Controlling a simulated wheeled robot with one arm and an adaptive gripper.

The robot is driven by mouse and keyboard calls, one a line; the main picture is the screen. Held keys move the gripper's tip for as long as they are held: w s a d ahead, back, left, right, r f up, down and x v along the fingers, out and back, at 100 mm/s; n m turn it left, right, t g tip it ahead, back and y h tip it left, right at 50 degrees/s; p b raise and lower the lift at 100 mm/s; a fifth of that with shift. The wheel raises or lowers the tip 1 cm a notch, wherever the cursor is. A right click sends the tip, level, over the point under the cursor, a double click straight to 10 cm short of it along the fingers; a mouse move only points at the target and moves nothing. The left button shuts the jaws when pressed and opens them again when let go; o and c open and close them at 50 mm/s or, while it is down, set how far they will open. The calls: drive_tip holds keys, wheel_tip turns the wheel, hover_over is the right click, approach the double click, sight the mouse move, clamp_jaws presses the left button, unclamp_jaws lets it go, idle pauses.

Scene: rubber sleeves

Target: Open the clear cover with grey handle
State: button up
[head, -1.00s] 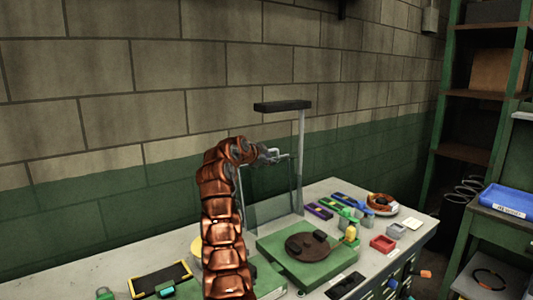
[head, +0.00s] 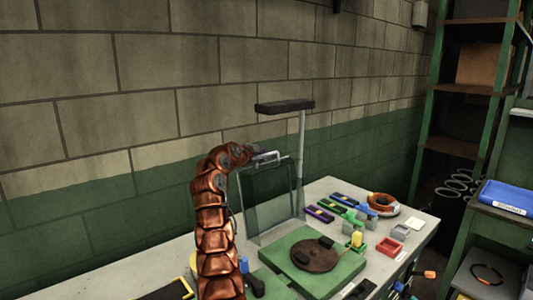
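The clear cover (head: 268,205) stands nearly upright at the back of the bench, behind a green base (head: 345,268) with a dark brown disc (head: 315,254) on it. Its grey handle (head: 276,156) is at the top edge of the pane. My gripper (head: 260,155) is at the left end of the handle, at the end of my copper-coloured arm. Its fingers are small and blend with the handle, so I cannot tell whether they grip it.
A grey post (head: 300,160) with a dark bar (head: 285,107) on top stands by the cover. Coloured blocks, a red bin (head: 389,247) and an orange coil (head: 382,202) lie on the bench's right. A brick wall (head: 150,110) is behind.

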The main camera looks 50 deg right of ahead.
sight(268, 154)
drive_tip(key=shift+p+x, duration=0.4)
drive_tip(key=shift+x, duration=1.5)
clamp_jaws()
